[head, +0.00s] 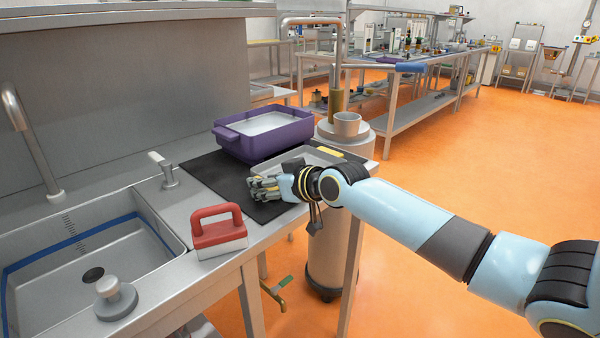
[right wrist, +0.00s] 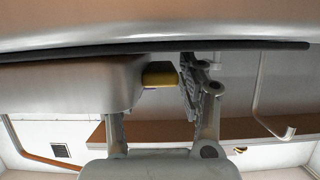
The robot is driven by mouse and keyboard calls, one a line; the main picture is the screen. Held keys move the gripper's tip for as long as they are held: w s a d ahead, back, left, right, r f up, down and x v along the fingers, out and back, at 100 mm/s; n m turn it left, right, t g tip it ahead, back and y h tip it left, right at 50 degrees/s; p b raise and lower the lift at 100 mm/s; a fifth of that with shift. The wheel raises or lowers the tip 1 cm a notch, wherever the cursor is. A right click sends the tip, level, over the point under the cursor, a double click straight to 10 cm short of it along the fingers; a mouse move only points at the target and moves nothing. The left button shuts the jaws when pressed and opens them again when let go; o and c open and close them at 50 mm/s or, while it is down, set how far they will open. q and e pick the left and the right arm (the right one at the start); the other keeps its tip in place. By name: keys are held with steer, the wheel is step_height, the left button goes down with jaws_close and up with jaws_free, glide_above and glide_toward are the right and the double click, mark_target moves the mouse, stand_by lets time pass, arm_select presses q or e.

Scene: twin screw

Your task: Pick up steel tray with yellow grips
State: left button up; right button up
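The steel tray (head: 312,156) lies on the black mat, with a yellow grip (head: 330,151) at its far end. In the right wrist view its wall (right wrist: 70,85) and a yellow grip (right wrist: 159,78) show close up. My right gripper (head: 264,187) is at the tray's near end. In the right wrist view its two fingers (right wrist: 155,95) stand apart, on either side of the grip. One finger is close beside the grip; the other's tip is hidden by the tray. Contact cannot be told. My left gripper is out of view.
A purple tub (head: 262,147) stands behind the tray on the black mat (head: 215,178). A red-handled block (head: 219,235) sits at the counter's front edge, beside the sink (head: 90,260). A metal cup (head: 347,124) stands on a round pedestal beyond the counter's right end.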

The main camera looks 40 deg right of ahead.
jaws_close()
